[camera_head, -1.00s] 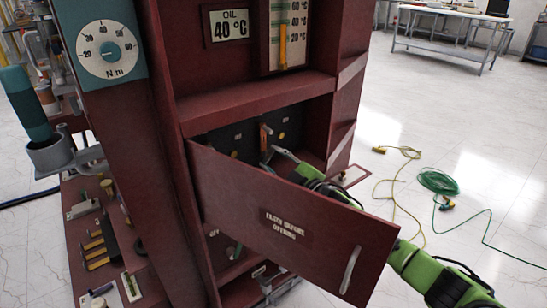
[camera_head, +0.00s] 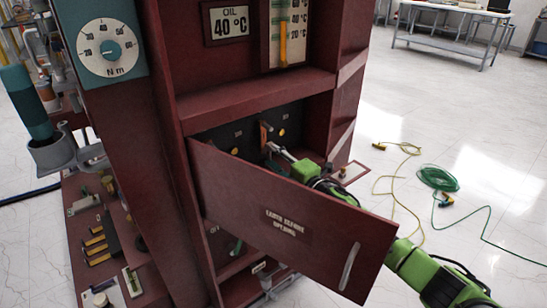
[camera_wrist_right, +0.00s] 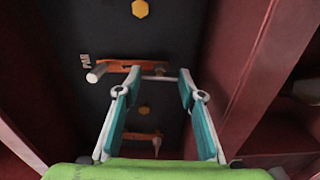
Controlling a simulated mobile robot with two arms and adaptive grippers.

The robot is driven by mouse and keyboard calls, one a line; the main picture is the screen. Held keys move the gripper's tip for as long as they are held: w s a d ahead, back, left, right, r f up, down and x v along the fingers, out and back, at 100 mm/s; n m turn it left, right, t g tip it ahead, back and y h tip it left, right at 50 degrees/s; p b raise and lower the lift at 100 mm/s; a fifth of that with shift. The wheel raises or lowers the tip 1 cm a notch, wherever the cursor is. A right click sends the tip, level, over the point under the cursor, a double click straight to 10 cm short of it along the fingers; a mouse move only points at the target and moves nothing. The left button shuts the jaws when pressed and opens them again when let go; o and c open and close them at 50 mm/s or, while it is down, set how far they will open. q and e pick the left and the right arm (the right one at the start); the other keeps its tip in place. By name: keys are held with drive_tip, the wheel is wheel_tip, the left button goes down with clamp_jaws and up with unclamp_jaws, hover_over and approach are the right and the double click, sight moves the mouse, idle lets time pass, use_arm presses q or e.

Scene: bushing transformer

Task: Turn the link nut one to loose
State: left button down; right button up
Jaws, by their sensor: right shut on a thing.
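My right gripper (camera_head: 267,147) reaches over the hinged door into the dark compartment. In the right wrist view, its teal fingers (camera_wrist_right: 152,84) stand to either side of a small grey part (camera_wrist_right: 154,77) at the right end of an orange link (camera_wrist_right: 122,67). This part appears to be link nut one; its shape is too small to make out. The gripper is shut on it. A pale peg (camera_wrist_right: 96,73) sticks out at the link's left end. Another orange link (camera_wrist_right: 140,135) shows lower, between the fingers. My left gripper is not in view.
The open maroon door (camera_head: 230,200) hangs in front of the compartment, close to my right arm. Maroon walls (camera_wrist_right: 235,60) flank the panel. A N m dial (camera_head: 105,50) stands upper left. Yellow and green cables (camera_head: 438,180) lie on the floor at right.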

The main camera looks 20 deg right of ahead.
drive_tip(key=shift+f, duration=0.1)
idle(0.5)
drive_tip(key=o, duration=1.1)
drive_tip(key=v, duration=1.2)
